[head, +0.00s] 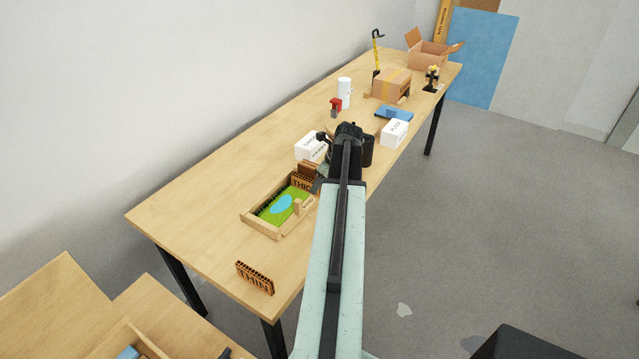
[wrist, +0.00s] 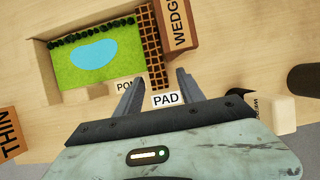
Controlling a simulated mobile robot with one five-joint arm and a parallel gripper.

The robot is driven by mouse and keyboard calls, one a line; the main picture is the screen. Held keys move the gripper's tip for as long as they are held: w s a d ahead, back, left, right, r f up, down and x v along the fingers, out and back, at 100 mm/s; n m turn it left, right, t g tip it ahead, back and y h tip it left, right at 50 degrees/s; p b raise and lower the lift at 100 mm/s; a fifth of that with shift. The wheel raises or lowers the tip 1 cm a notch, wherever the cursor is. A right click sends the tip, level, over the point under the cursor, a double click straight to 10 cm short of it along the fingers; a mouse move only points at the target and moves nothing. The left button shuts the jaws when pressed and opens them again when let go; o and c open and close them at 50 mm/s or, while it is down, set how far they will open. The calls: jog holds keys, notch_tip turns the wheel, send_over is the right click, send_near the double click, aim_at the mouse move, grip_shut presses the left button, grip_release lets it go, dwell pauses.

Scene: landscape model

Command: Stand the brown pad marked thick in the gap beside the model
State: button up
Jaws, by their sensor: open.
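The landscape model (wrist: 97,55), green with a blue pond, lies in a wooden tray (head: 262,231). The brown pad marked thick (head: 302,181) stands on edge beside the model, at the tray's far end. The wrist view shows its honeycomb top edge (wrist: 152,45) between the model and a brown wedge block (wrist: 180,25). My gripper (wrist: 159,76) is open, its fingertips on either side of the pad's near end in that view. I cannot tell whether they touch it. The last letter of its marking is hidden in the head view.
A brown pad marked thin (head: 255,278) stands near the table's front end. Small white labels reading POND (wrist: 127,86) and PAD (wrist: 166,99) are by the tray's near side. White boxes (head: 311,146) (head: 394,132) and cartons stand farther along the table.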

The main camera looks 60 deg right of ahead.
jog(key=p+v, duration=0.5)
jog(key=v, duration=0.1)
jog(key=shift+r, duration=0.25)
jog(key=shift+s, duration=0.1)
dwell(0.4)
